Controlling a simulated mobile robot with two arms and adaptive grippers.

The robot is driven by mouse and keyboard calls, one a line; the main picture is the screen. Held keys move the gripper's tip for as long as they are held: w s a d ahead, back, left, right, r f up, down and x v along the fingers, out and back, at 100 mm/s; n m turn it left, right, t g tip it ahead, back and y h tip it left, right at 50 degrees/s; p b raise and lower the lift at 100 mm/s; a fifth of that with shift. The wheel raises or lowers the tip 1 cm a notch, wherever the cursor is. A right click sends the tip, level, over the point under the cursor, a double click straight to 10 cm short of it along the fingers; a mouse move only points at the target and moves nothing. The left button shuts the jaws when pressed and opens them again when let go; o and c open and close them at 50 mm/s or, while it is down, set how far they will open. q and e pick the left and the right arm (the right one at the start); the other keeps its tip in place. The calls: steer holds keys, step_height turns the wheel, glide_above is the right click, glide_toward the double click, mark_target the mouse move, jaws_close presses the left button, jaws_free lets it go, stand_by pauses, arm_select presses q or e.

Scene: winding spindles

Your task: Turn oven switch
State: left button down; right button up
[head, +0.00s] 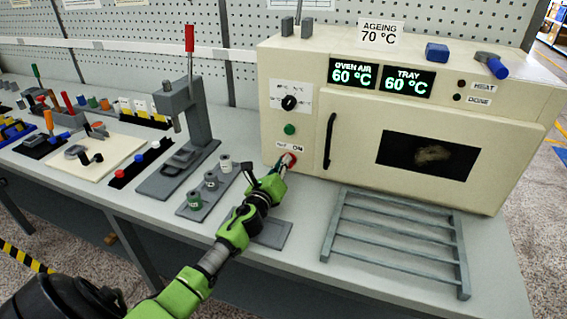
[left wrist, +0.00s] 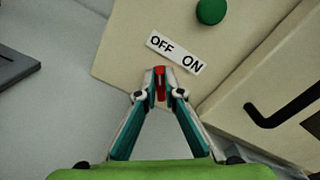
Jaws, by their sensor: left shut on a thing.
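The cream oven (head: 310,100) stands on the bench at the right, with its switch low on the front panel. The red switch (left wrist: 160,84) sits just below a white label (left wrist: 176,52) reading OFF and ON. In the left wrist view its lever lies between the fingertips and points up, nearer the OFF word. My left gripper (head: 284,164) is shut on the switch; the fingers partly cover it in the head view. My right gripper is not in view.
A green button (head: 289,129) and a black dial (head: 289,102) are above the switch. A black door handle (head: 329,141) stands to its right. A wire rack (head: 395,236) lies in front of the oven. A grey press (head: 184,120) and spools (head: 210,181) stand left.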

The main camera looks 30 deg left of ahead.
arm_select(q)
steer(key=c, duration=2.2)
jaws_free()
steer(key=shift+o, duration=0.2)
steer(key=shift+s, duration=0.1)
steer(key=v, duration=1.2)
steer(key=shift+a, duration=0.1)
